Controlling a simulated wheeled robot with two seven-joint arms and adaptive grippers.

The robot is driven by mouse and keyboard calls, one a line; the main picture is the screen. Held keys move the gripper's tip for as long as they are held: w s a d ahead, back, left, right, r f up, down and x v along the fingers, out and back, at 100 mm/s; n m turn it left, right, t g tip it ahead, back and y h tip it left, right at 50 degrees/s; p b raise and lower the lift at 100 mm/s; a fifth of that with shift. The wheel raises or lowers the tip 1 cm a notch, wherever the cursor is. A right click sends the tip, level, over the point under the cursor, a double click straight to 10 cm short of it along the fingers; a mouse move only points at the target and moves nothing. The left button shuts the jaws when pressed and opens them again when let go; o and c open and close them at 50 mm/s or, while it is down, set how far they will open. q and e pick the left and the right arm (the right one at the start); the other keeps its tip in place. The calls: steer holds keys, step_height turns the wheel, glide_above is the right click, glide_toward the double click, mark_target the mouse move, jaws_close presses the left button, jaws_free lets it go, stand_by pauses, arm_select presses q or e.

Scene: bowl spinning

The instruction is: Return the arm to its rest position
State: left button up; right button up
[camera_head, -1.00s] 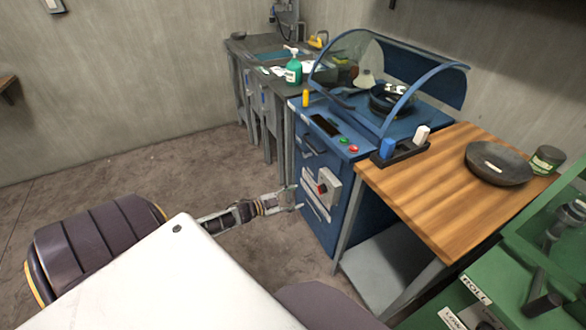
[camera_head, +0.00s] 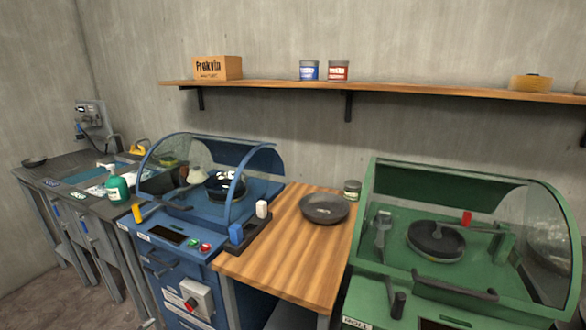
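Neither of my grippers nor any part of my arms shows in the head view now. The blue spinning machine (camera_head: 178,262) stands left of centre with its clear curved cover over a dark round part (camera_head: 225,185). A grey box with a red switch (camera_head: 193,303) is on its front, with green and red buttons above. A dark shallow bowl (camera_head: 325,208) rests on the wooden table (camera_head: 278,250), apart from any gripper in view.
A green machine (camera_head: 450,290) with a clear cover stands at the right. A sink bench (camera_head: 70,190) with a green bottle (camera_head: 118,187) is at the left. A wall shelf (camera_head: 400,90) holds a box (camera_head: 217,68) and cans. Floor shows at the lower left.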

arm_select(q)
steer(key=s+a+f+n+g+y, duration=0.35)
steer(key=a+f+y, duration=0.35)
steer(key=a+f, duration=0.25)
steer(key=s+d+f+n+g+y, duration=0.1)
steer(key=s+d+f+n+g, duration=0.35)
steer(key=s+f, duration=0.8)
steer(key=s+d+f+g+h, duration=0.1)
steer(key=s+d+f, duration=0.3)
steer(key=d, duration=0.5)
steer(key=s+d+f+g+h, duration=0.1)
steer(key=s+d+f+g, duration=0.15)
steer(key=s+d, duration=0.5)
steer(key=s+d+f+g+h, duration=0.1)
steer(key=s+d+f, duration=0.25)
steer(key=d, duration=0.75)
steer(key=s+a+r+g+p, duration=0.1)
steer(key=s+r+p, duration=1.4)
steer(key=p, duration=1)
steer(key=shift+s+a+r, duration=0.2)
steer(key=shift+s+a, duration=0.2)
steer(key=shift+s, duration=0.2)
arm_select(e)
steer(key=s+d+r+g, duration=0.1)
steer(key=s+r, duration=1.4)
steer(key=s, duration=0.2)
steer(key=shift+d+r+g, duration=0.15)
steer(key=shift+r+g, duration=0.05)
steer(key=shift+g, duration=0.1)
